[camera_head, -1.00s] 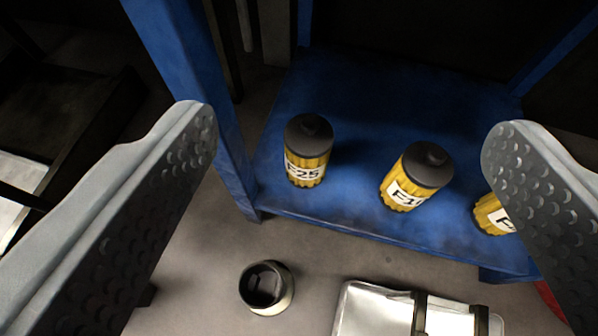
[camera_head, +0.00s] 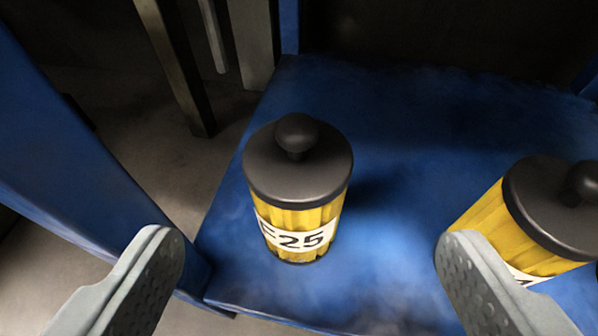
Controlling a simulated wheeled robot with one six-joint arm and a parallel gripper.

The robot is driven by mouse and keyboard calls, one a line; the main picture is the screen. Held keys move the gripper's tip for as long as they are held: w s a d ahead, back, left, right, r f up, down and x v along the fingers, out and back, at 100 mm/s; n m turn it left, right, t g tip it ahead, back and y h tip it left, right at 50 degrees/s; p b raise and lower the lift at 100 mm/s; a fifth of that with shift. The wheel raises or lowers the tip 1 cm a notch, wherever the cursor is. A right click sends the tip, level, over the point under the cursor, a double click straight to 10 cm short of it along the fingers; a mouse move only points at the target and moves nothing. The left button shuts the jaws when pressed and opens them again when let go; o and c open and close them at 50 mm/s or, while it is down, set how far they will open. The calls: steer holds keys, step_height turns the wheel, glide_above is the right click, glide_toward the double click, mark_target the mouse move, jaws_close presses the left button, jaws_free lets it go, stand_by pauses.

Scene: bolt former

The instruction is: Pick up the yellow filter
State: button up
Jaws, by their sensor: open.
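A yellow filter with a dark grey knobbed cap and a white label ending in "25" (camera_head: 297,190) stands upright on the blue shelf (camera_head: 400,110). A second yellow filter with the same kind of cap (camera_head: 520,225) stands to its right, partly hidden behind the right finger of my gripper and cut by the frame edge. My gripper (camera_head: 305,250) is open and empty. Its two fingers are spread wide, one on each side of the "25" filter's lower part in the picture, with clear gaps and no contact seen.
A blue upright post (camera_head: 60,150) stands at the left, close to the left finger. Metal bars (camera_head: 175,60) and grey floor show behind it. The shelf behind the filters is clear.

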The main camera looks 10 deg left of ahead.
mark_target(294, 189)
steer(key=x, duration=0.6)
steer(key=shift+w+a+f, duration=0.1)
steer(key=shift+w, duration=0.1)
steer(key=x, duration=0.3)
steer(key=shift+w+a+f, duration=0.15)
steer(key=shift+a+f, duration=0.2)
steer(key=shift+a, duration=0.05)
steer(key=shift+w+f, duration=0.25)
steer(key=shift+w, duration=0.35)
steer(key=c, duration=1.1)
